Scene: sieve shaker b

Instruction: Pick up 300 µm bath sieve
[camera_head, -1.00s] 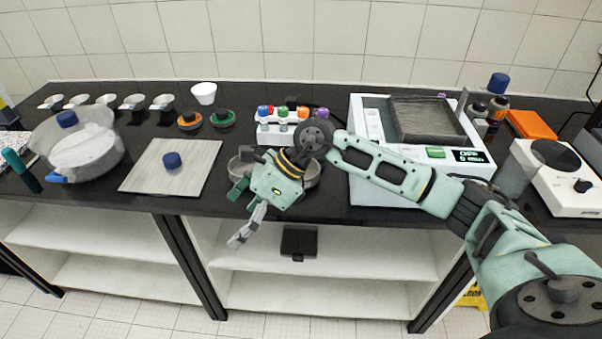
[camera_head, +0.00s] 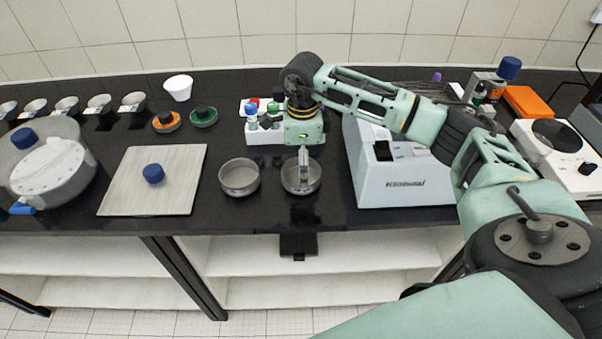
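Two round metal sieves stand side by side near the front of the black bench: a left sieve (camera_head: 239,180) and a right sieve (camera_head: 297,186). I cannot read any mesh label, so I cannot tell which is the 300 µm one. My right gripper (camera_head: 303,176) points down over the right sieve, with its fingers at or in front of the sieve's far inner side. The fingers overlap in this view, so their opening and any contact are hidden. The left sieve is clear of the gripper. My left gripper is not in view.
A light board (camera_head: 125,194) with a blue-topped knob lies left of the sieves. A white rack of bottles (camera_head: 258,134) stands behind them. A white machine (camera_head: 405,184) stands close on the right. The bench's front edge is just ahead of the sieves.

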